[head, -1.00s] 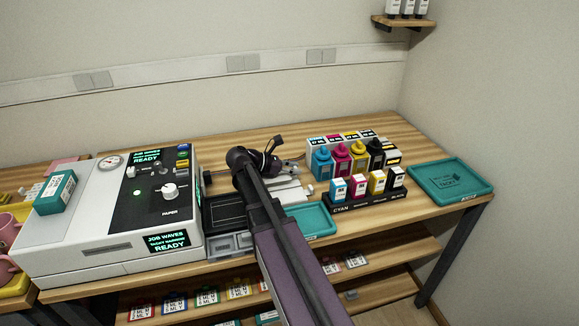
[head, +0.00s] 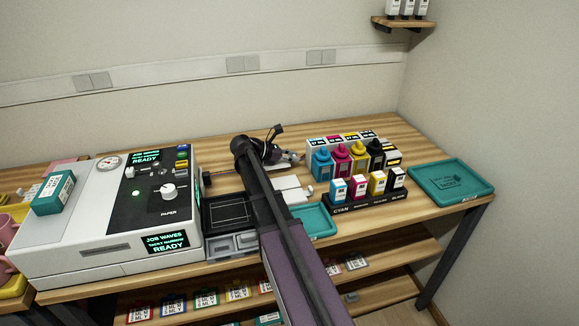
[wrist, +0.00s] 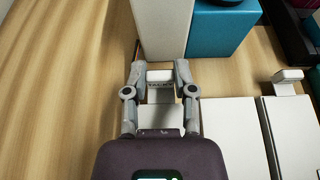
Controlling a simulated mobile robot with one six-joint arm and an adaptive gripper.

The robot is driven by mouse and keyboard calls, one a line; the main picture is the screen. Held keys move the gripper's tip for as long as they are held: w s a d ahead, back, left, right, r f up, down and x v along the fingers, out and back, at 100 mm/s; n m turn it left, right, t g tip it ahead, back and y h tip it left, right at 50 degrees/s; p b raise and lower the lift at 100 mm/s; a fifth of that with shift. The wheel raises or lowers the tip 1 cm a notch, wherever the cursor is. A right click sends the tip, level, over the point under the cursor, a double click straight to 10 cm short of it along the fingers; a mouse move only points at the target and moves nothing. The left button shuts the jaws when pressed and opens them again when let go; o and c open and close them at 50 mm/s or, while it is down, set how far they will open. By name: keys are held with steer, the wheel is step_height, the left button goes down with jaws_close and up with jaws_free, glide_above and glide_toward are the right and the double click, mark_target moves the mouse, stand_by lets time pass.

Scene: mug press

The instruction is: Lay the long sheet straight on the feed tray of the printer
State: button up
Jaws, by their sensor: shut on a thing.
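My gripper (wrist: 160,82) is shut on a small white lettered tab (wrist: 160,92) in the wrist view. A white sheet surface (wrist: 160,118) shows just below the tab, mostly hidden by my gripper. Two more white pieces lie to the right, one plain (wrist: 236,130) and one with a raised tab (wrist: 287,75). In the head view my gripper (head: 287,157) is over the table behind the white pieces (head: 290,188), and my arm hides part of them. The printer (head: 100,215) stands at left. A dark tray with pale outlines (head: 226,212) adjoins its right side.
Ink bottles (head: 321,164) and boxed cartridges (head: 338,190) stand close right of my gripper. In the wrist view a white and teal box (wrist: 215,30) is just ahead. A teal tray (head: 320,222) is partly behind my arm; another (head: 450,180) lies far right.

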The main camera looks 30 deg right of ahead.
mark_target(284, 162)
steer(key=shift+f+b, duration=1.65)
steer(key=shift+f, duration=0.05)
steer(key=shift+f, duration=0.15)
steer(key=o, duration=0.7)
steer(key=shift+a+r, duration=0.1)
steer(key=shift+r, duration=0.15)
steer(key=shift+w+a+r+p, duration=0.15)
steer(key=shift+a+p, duration=0.15)
steer(key=p+v, duration=0.4)
steer(key=v, duration=0.7)
